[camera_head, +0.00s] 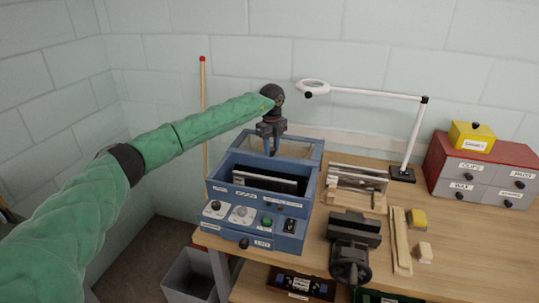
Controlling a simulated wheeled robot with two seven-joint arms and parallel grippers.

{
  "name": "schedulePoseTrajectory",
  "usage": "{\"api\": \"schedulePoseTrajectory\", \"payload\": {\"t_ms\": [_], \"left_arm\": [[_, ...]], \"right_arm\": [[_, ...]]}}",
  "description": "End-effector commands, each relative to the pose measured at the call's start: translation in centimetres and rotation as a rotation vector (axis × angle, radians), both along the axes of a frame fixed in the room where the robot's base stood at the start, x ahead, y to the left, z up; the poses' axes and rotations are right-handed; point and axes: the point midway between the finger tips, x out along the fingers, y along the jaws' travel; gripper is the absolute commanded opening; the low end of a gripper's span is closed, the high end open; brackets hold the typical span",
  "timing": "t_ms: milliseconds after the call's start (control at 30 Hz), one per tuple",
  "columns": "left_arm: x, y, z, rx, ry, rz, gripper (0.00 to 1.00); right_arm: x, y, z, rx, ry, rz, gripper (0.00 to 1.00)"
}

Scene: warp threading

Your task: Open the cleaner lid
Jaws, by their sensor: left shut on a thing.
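The cleaner (232,178) is a blue box with a control panel of knobs and buttons on its front, standing on the left end of the workbench. Its blue-framed lid (312,148) with a see-through window stands raised at the back, and the box's opening shows in front of it, with a dark inside and a pale insert (268,181). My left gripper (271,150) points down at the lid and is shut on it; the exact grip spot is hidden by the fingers. My right gripper is out of view.
A wooden rack (357,184), a dark vise (352,245) and a white lamp (413,138) stand right of the cleaner. A red cabinet with grey drawers (485,170) stands at the far right. A grey bin (188,275) is on the floor. A red-tipped pole (204,110) stands behind my arm.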

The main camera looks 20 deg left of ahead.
Motion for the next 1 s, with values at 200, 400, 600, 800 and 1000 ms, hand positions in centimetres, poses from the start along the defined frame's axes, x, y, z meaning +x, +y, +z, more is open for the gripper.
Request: {"api": "schedulePoseTrajectory", "payload": {"t_ms": [200,400,600,800,1000], "left_arm": [[0.4,0.0,0.1,0.0,0.0,-0.001,0.0],[0.3,0.0,0.1,-0.001,0.001,-0.001,0.0],[0.3,0.0,0.1,0.0,0.0,-0.001,0.51],[0.3,0.0,0.1,0.0,0.0,0.0,0.51],[0.4,0.0,1.1,-0.001,-0.001,0.0,0.51]], "right_arm": [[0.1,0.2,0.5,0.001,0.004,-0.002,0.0],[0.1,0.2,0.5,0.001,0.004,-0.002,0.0],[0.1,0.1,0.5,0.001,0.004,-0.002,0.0],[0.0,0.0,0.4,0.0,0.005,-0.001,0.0],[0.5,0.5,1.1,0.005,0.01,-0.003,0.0]]}}
